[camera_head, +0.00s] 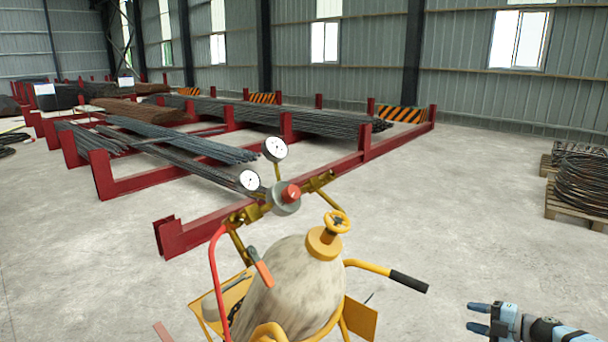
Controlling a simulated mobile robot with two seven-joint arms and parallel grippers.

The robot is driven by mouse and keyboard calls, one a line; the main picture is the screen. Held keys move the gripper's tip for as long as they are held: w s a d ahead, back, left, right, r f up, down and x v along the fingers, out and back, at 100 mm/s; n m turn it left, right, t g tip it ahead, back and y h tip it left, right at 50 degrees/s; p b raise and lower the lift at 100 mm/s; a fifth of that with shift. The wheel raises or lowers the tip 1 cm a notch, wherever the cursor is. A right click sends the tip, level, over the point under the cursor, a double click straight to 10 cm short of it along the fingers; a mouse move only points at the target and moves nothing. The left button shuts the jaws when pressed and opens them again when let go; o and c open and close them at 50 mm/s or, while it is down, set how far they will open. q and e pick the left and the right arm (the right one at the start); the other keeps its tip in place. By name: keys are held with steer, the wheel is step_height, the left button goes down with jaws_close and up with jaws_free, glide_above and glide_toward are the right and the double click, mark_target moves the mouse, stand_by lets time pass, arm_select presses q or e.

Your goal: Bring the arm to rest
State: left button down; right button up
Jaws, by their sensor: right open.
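My right gripper (478,317) shows at the bottom right, with its arm coming in from the right edge. Its two dark blue-grey fingers point left and stand apart with nothing between them. It is over bare concrete floor, to the right of the gas cylinder cart and apart from it. My left gripper is not in the picture.
A gas cylinder (292,295) on a yellow cart stands in front, with gauges (274,149) on top and a black handle grip (408,281) toward my right gripper. Red racks (190,233) with rebar lie behind. Wire coils (582,180) sit at right. Floor between is clear.

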steer(key=s+a+f+m+g+h, duration=0.1)
steer(key=s+a+f+m+h, duration=0.25)
steer(key=s, duration=0.75)
steer(key=s+a+f+m+h, duration=0.2)
steer(key=s+f+m, duration=0.25)
steer(key=s, duration=0.65)
steer(key=s+a+f+m+g+h, duration=0.1)
steer(key=s+a+f+m+h, duration=0.2)
steer(key=s, duration=0.8)
steer(key=a+f+m+t+y, duration=0.25)
steer(key=a+m, duration=0.65)
steer(key=a, duration=1.3)
steer(key=shift+g+h, duration=0.25)
steer(key=shift+h, duration=0.25)
steer(key=r+p, duration=0.4)
steer(key=p, duration=0.1)
steer(key=shift+s+d+r, duration=0.15)
steer(key=shift+s+r, duration=0.15)
steer(key=shift+s, duration=0.05)
